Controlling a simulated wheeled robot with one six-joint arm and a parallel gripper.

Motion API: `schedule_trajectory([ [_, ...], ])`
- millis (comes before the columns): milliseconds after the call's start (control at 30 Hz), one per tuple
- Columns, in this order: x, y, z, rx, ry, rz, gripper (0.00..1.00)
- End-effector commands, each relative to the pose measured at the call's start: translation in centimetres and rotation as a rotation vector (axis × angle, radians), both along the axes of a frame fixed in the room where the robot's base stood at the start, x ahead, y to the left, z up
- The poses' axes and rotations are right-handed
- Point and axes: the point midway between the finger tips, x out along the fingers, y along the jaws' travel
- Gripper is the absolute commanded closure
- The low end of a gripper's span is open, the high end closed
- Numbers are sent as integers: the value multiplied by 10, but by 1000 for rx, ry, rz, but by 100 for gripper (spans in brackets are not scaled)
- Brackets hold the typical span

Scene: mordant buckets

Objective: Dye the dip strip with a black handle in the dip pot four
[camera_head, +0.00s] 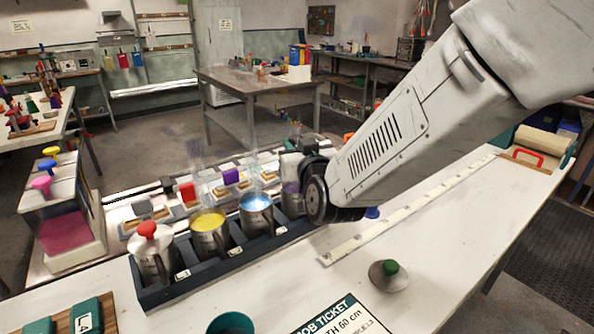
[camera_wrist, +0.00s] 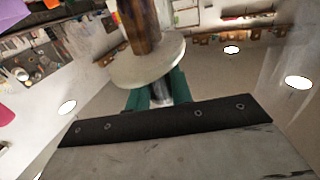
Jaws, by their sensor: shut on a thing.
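My gripper's green fingers (camera_wrist: 160,90) are shut on a greyish piece in the wrist view. Beyond them is a pale round disc (camera_wrist: 148,66) with a narrower brown cylindrical part (camera_wrist: 138,22). I cannot make out a black handle. In the head view my wrist end (camera_head: 318,195) is at the far right end of the dark pot rack (camera_head: 185,285). It hides most of the last pot, where a purple patch (camera_head: 290,187) shows. The yellow pot (camera_head: 210,236) and the blue pot (camera_head: 256,214) stand open. The nearest pot has a red-knobbed lid (camera_head: 148,243).
Strip blocks with red (camera_head: 188,194) and blue-purple (camera_head: 231,176) handles stand behind the rack. A long pale rail (camera_head: 410,208) crosses the bench. The right bench top is mostly clear.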

Motion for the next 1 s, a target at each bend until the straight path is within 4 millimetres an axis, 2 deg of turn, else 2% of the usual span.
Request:
schedule_trajectory([
  [633,0,0,-47,-2,2,0,100],
  [1000,0,0,-54,0,0,0,100],
])
